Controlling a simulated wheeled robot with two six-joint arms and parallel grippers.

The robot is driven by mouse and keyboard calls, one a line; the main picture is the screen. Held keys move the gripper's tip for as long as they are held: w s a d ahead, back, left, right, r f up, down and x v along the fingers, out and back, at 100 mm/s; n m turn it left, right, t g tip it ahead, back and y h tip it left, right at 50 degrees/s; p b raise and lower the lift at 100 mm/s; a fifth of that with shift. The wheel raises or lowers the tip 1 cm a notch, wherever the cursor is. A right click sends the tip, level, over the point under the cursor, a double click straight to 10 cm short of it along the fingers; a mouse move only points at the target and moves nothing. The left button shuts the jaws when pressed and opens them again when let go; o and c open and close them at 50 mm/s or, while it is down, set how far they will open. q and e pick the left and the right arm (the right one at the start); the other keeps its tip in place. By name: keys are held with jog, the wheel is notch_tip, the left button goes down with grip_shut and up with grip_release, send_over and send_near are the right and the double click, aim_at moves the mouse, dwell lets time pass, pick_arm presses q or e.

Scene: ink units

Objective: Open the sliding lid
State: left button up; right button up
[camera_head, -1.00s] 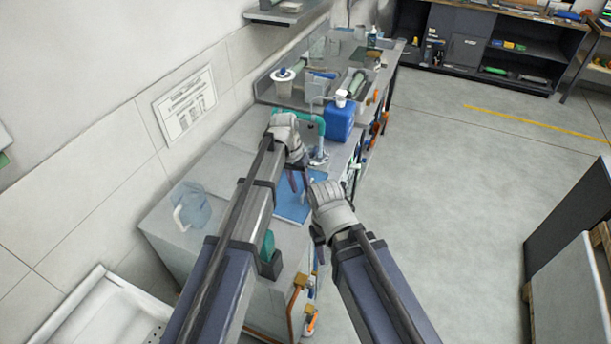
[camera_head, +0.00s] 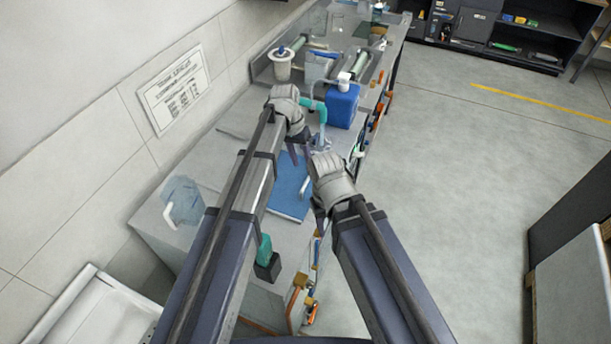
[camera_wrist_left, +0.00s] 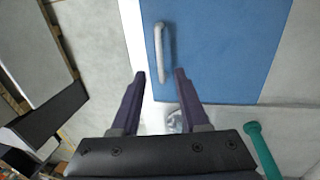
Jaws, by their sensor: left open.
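The sliding lid is a flat blue panel (camera_head: 287,193) on the counter top, with a pale bar handle (camera_head: 304,188) near its right edge. In the left wrist view the blue panel (camera_wrist_left: 228,48) and its handle (camera_wrist_left: 161,42) lie just beyond the fingers. My left gripper (camera_head: 300,154) is open and empty, above the far end of the panel. In the left wrist view its fingertips (camera_wrist_left: 160,74) are on either side of the handle's near end; contact cannot be told. My right gripper (camera_head: 318,218) is right of the panel; its fingers are mostly hidden.
A clear jug (camera_head: 183,200) is at the near left. Valves and pipes line the counter's front. The floor (camera_head: 462,190) at right is clear.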

aim_at(307, 180)
pick_arm(q)
jog(key=f+b, duration=0.2)
jog(key=d+f+b, duration=0.1)
jog(key=f+b, duration=0.3)
jog(key=f, duration=0.1)
jog(key=shift+s+d, duration=0.15)
jog(key=shift+s, duration=0.15)
grip_shut()
dwell(1.2)
